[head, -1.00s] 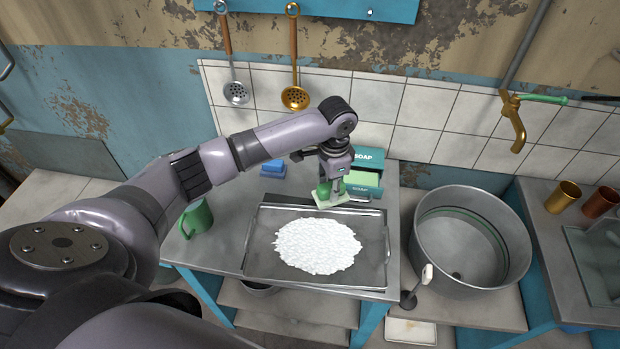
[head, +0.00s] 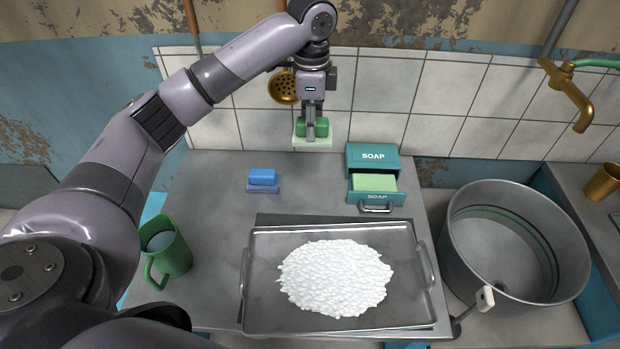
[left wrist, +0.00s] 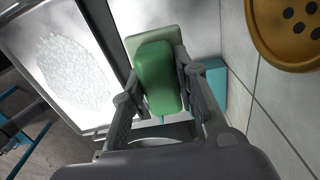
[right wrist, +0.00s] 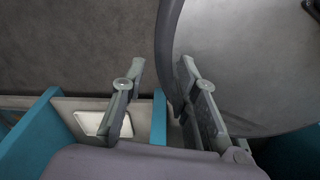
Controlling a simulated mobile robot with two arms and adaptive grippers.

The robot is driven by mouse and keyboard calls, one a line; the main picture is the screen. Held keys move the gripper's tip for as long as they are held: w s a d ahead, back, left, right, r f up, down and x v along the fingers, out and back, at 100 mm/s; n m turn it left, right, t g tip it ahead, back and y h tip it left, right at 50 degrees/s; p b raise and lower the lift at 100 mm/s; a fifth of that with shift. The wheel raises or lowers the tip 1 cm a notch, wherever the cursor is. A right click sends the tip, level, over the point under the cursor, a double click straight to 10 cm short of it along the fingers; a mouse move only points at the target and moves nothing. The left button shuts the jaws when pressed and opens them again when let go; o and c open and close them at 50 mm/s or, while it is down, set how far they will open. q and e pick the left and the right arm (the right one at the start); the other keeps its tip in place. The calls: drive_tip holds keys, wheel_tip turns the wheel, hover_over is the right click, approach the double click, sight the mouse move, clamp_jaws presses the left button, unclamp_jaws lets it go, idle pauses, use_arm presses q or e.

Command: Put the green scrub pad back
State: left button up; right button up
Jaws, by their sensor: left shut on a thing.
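The green scrub pad (head: 301,127) has a darker green grip on a pale flat base (head: 312,143). My left gripper (head: 312,131) is shut on its grip and holds it upright in front of the wall tiles, at the back of the table. The left wrist view shows the green grip (left wrist: 159,80) between the two fingers. My right gripper (right wrist: 165,88) is open and empty in the right wrist view, beside the round metal tub (right wrist: 250,60). It does not show in the head view.
A blue pad (head: 263,178) sits on the table's back left. A teal soap box (head: 372,157) with an open drawer of green soap stands right of the held pad. A metal tray (head: 258,315) with white foam and a green mug (head: 172,252) are nearer. Bare table lies between.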

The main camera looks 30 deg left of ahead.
use_arm(q)
wheel_tip(320, 180, down, 17)
drive_tip(key=shift+r+p, duration=0.2)
drive_tip(key=shift+p, duration=0.2)
drive_tip(key=shift+f, duration=0.15)
drive_tip(key=o, duration=1.1)
drive_tip(key=shift+a, duration=0.1)
wheel_tip(320, 180, up, 12)
drive_tip(key=shift+r+b, duration=0.2)
drive_tip(key=shift+b, duration=0.35)
